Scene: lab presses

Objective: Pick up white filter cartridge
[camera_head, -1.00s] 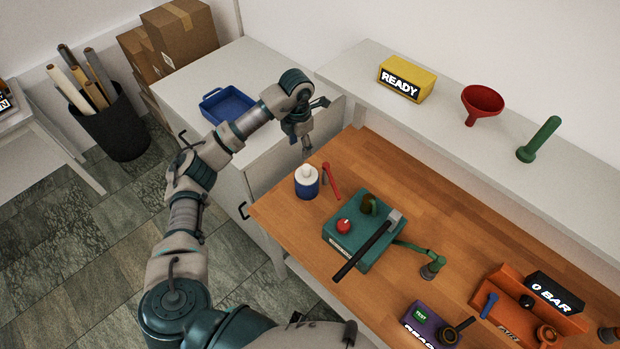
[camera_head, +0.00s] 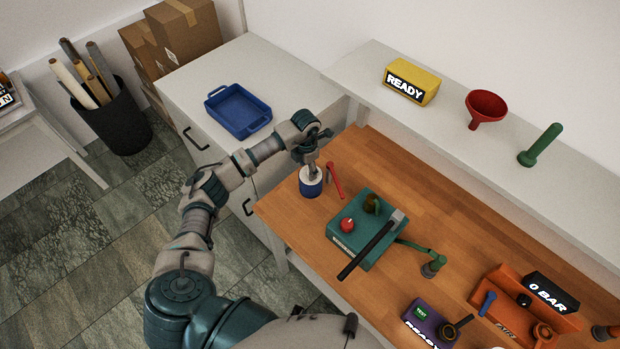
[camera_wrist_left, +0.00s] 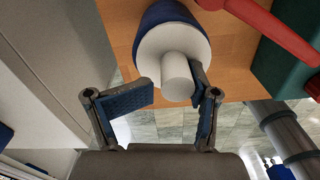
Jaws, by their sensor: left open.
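The white filter cartridge (camera_head: 310,187) stands upright near the left end of the wooden bench. It has a blue body, a white top and a narrower white neck. My left gripper (camera_head: 312,170) is over its top, partly hiding it in the head view. In the left wrist view, the cartridge's white top (camera_wrist_left: 152,46) is close ahead, with its neck between the open fingertips of my left gripper (camera_wrist_left: 176,92). The left finger is apart from the neck; the right one is close, and I cannot tell whether it touches. My right gripper is out of view.
A red-handled tool (camera_head: 334,180) lies just right of the cartridge. A teal press (camera_head: 350,233) with a black lever stands farther right on the wooden bench (camera_head: 450,230). A blue tray (camera_head: 238,110) sits on the white cabinet behind. A shelf with a yellow READY box (camera_head: 410,82) runs along the back.

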